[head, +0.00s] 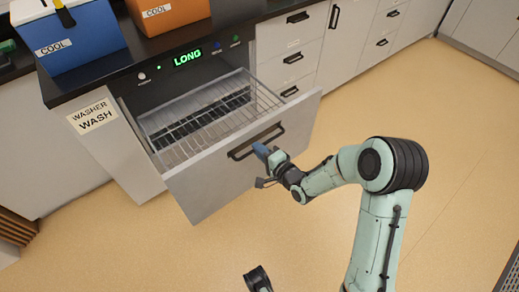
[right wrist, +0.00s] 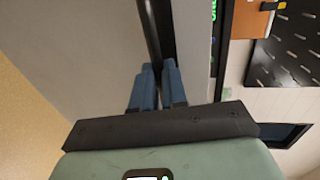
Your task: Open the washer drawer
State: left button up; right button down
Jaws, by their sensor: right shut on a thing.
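The washer drawer (head: 215,178) is pulled well out of the washer under the counter. It has a grey front and a wire rack (head: 205,117) inside. A black bar handle (head: 272,137) runs across its front. My right gripper (head: 262,150) is at the handle, its blue fingers shut on it. In the right wrist view the handle (right wrist: 152,30) runs down between the blue fingertips (right wrist: 158,70), with the grey drawer front to the left. My left gripper does not show clearly in either view.
A blue COOL box (head: 75,35) and an orange COOL box (head: 168,12) stand on the dark counter. A green LONG display (head: 187,57) is above the drawer. White cabinets line the right. The tan floor (head: 330,130) before the drawer is clear.

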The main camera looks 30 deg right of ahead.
jog(key=c, duration=1.2)
grip_release()
jog(key=shift+o, duration=0.2)
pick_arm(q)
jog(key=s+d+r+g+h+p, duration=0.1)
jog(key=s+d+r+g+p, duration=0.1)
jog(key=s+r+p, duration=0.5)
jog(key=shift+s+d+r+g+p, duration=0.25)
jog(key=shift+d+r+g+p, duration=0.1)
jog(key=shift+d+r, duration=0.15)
pick_arm(e)
jog(key=v, duration=1.3)
jog(key=shift+s, duration=0.2)
jog(key=shift+d, duration=0.15)
